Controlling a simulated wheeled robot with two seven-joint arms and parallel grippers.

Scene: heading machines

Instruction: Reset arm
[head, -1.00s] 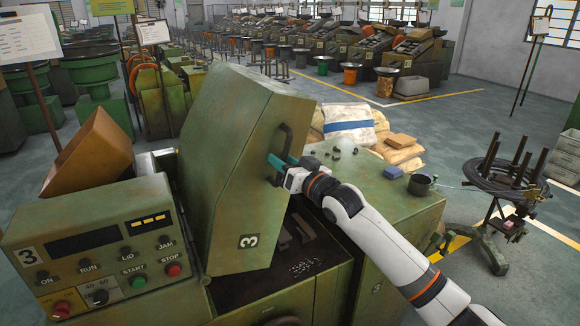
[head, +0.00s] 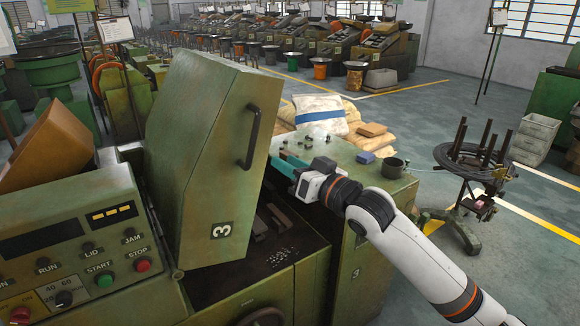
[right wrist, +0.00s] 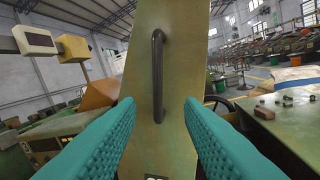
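The machine's green lid (head: 200,150) stands raised, with a black handle (head: 251,138) on its right face and a "3" plate below. My right gripper (head: 276,163) is just right of the lid, a little below and apart from the handle. In the right wrist view its two teal fingers (right wrist: 160,130) are spread wide, with the handle (right wrist: 157,75) ahead of the gap between them and nothing held. My left gripper is not in view.
The control panel (head: 80,250) sits at the lower left. The open machine bay (head: 260,250) lies below the lid. A wire-coil stand (head: 475,165) stands farther right on clear floor.

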